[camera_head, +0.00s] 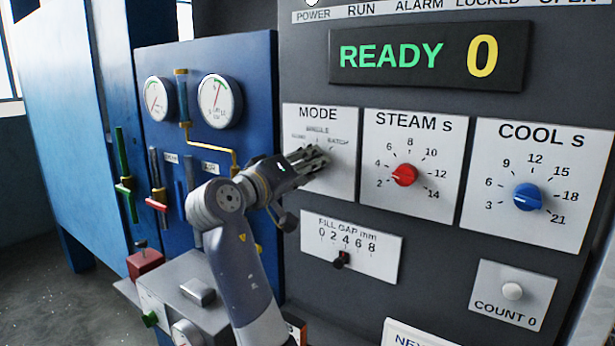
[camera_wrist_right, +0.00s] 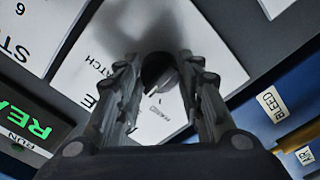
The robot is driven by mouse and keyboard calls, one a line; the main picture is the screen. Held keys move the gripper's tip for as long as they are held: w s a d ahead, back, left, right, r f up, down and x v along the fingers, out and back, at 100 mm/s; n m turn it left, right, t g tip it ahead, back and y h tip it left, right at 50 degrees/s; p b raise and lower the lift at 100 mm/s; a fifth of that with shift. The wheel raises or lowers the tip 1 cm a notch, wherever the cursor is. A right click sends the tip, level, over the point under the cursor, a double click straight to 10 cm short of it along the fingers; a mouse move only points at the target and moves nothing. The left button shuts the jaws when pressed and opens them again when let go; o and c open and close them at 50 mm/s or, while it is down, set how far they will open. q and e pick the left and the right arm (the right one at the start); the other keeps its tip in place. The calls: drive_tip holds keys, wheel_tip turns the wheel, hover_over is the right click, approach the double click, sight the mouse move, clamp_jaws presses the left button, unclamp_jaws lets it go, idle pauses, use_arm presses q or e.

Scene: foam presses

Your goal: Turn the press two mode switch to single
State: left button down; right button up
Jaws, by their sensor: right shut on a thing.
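The mode panel (camera_head: 345,180) is a white plate headed MODE on the dark press front. Small position labels sit in an arc on it; the right one seems to read BATCH, the others are too small to read surely. My right gripper (camera_head: 318,160) reaches the mode knob from the left, its fingers hiding the knob in the head view. In the right wrist view the dark round mode knob (camera_wrist_right: 158,72) sits between the fingertips of my right gripper (camera_wrist_right: 160,78), which is shut on it. The knob's pointer direction is not clear. My left gripper is not in view.
Right of the mode panel are a red steam knob (camera_head: 404,175) and a blue cool knob (camera_head: 527,197). A fill gap slider (camera_head: 341,260) is below, a count button (camera_head: 512,291) lower right. A display (camera_head: 428,55) reads READY 0. Gauges, pipes and levers stand left.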

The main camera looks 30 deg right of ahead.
drive_tip(key=shift+f+m, duration=0.15)
drive_tip(key=shift+m, duration=0.15)
idle(0.4)
drive_tip(key=o, duration=1.1)
drive_tip(key=shift+c, duration=0.2)
drive_tip(key=v, duration=1.2)
